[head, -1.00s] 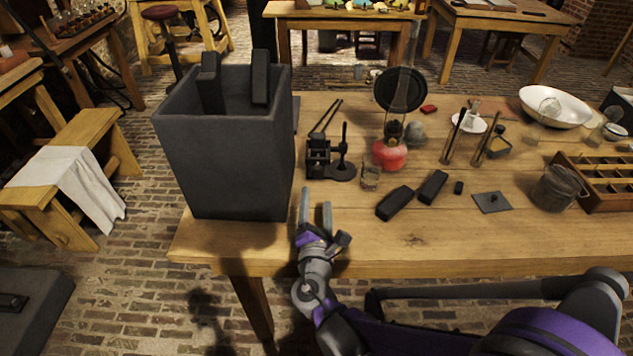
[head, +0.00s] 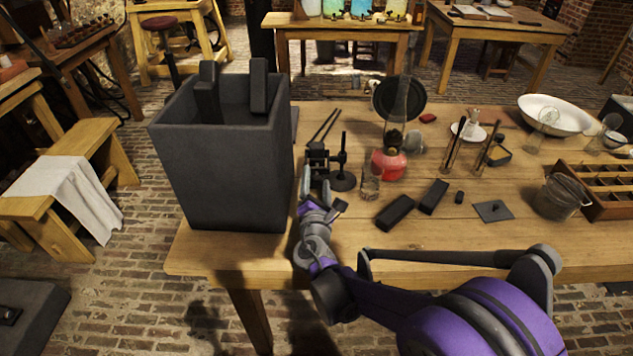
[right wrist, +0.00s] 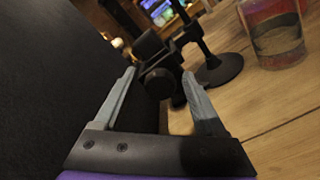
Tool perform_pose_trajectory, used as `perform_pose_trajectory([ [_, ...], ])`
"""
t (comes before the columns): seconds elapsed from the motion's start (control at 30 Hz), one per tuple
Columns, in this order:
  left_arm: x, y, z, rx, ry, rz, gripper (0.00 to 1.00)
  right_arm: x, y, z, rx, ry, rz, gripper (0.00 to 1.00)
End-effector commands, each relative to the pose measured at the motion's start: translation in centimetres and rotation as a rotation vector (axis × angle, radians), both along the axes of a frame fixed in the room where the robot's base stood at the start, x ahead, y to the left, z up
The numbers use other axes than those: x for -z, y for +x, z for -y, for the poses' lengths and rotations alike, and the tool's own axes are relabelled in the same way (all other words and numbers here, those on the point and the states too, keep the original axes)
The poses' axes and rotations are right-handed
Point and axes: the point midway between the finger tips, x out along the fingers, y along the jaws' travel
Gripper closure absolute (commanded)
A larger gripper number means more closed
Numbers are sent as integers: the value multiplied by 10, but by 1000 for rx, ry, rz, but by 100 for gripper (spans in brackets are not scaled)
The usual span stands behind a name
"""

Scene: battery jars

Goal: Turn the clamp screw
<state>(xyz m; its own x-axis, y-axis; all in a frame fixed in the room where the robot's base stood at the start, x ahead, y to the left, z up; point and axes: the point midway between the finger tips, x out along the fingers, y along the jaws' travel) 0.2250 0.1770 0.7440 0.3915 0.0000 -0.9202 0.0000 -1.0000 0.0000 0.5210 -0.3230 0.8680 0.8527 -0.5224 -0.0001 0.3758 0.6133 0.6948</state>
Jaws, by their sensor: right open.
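A small black clamp (head: 318,156) with a round stand (head: 343,179) beside it is on the table, just right of the big dark jar. In the right wrist view the clamp's round black screw knob (right wrist: 160,83) shows near my fingertips. My right gripper (head: 315,184) is open and points away from me at the near side of the clamp. In the right wrist view its two fingers (right wrist: 160,74) are on either side of the knob. I cannot tell whether they touch it. My left gripper is not in view.
A tall dark jar (head: 220,165) with two black plates upright in it stands close left of my right gripper. A glass cup (head: 371,182), a red lamp (head: 389,164) and black blocks (head: 395,212) are to the right.

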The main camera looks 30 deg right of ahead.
Motion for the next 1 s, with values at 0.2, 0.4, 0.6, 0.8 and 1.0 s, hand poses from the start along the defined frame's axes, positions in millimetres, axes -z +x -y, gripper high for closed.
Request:
perform_pose_trajectory([
  [0.2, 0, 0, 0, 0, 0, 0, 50, 0, 0, 0, 0, 0, 0, 58],
  [0.4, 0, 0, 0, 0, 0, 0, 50, 0, 0, 0, 0, 0, 0, 94],
  [0.6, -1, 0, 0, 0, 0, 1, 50, 0, 0, 0, 0, 14, 8, 100],
  [0.8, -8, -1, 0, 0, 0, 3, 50, -1, 0, 0, 0, 110, 67, 100],
  [1.0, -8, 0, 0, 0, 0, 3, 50, 0, 0, 0, 0, 118, 72, 100],
])
